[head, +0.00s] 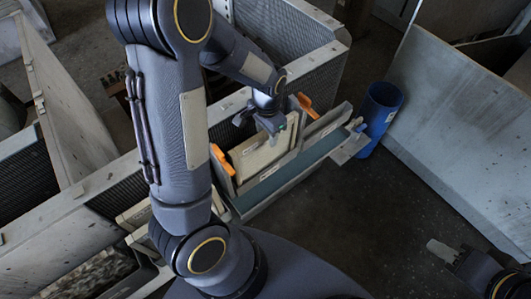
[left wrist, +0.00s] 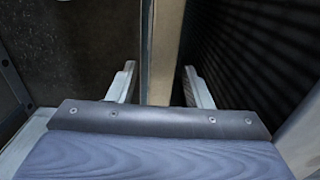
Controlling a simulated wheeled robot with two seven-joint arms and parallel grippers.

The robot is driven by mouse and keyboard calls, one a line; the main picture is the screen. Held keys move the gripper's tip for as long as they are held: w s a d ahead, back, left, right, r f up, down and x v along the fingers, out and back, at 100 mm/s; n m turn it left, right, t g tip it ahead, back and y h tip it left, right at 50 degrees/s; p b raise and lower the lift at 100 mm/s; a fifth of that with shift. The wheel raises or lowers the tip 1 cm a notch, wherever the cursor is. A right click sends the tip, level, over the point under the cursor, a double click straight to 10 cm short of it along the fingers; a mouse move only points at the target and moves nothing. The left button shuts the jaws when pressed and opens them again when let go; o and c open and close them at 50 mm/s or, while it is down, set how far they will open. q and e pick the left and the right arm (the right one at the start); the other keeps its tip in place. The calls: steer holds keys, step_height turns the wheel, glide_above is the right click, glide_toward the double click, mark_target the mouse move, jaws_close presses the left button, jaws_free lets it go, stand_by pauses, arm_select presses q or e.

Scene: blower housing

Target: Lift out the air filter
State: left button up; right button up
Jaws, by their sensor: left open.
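The air filter, a cream flat panel (head: 262,152), stands upright in a slot of the grey housing in the head view. An orange clip stands at each end of the slot, one at the left (head: 221,160) and one at the right (head: 306,106). My left gripper (head: 262,121) is over the panel's top edge. In the left wrist view its two fingers (left wrist: 160,86) are open, one on each side of a pale upright panel edge (left wrist: 161,45), with gaps on both sides. My right gripper (head: 443,250) is at the lower right, away from the housing; its jaw opening is unclear.
A blue bin (head: 380,112) stands on the dark floor right of the housing. A teal-topped ledge (head: 290,176) runs along the housing's front. A large grey sheet panel (head: 455,120) leans at the right. Floor between the ledge and my right gripper is clear.

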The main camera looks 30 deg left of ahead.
arm_select(q)
steer(key=shift+f, duration=0.9)
steer(key=shift+c, duration=0.3)
jaws_close()
steer(key=shift+r, duration=0.1)
